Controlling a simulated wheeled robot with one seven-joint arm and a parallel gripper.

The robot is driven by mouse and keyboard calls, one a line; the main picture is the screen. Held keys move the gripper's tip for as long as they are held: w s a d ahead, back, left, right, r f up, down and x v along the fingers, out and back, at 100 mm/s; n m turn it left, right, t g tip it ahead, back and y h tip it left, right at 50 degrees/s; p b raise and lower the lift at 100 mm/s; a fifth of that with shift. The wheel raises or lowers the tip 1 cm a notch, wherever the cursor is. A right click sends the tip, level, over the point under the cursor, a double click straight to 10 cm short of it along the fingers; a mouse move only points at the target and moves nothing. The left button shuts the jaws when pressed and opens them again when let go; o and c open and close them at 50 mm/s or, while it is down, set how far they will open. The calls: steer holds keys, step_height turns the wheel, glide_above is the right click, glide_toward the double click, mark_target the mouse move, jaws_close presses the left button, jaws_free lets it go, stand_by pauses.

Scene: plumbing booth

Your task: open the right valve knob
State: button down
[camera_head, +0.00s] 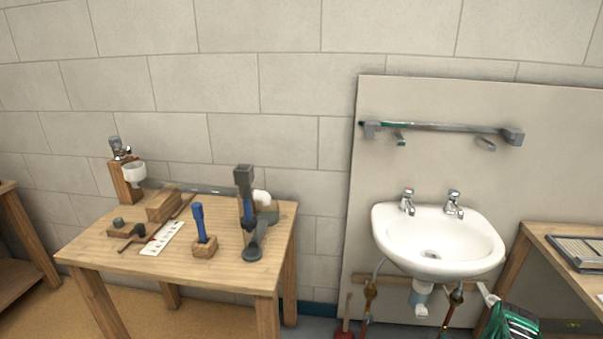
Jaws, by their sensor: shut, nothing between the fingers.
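A white sink (438,240) is mounted on a pale panel at the right. Two chrome taps stand on its back rim, a left tap (407,202) and a right tap (454,204), each with a knob on top. Below the sink, brass fittings show on a left pipe (369,293) and a right pipe (455,298), on either side of the white drain trap (421,297). The lower pipe parts are small and cut by the bottom edge, so I cannot tell any valve's setting. My gripper is not in view.
A wooden table (110,258) with tools and pipe parts stands at the left. A metal rail (440,127) is fixed above the sink. Another wooden table (540,236) stands at the right, with a green and black object (513,322) near it. Floor shows between the left table and sink.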

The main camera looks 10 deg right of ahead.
steer(key=shift+a+f, duration=0.2)
steer(key=shift+f, duration=0.1)
stand_by(0.4)
steer(key=shift+a+r, duration=0.1)
steer(key=s, duration=0.2)
steer(key=s+a, duration=0.1)
steer(key=s, duration=0.2)
steer(key=shift+s+a+r, duration=0.2)
steer(key=shift+s+a, duration=0.1)
steer(key=shift+a, duration=0.1)
stand_by(0.4)
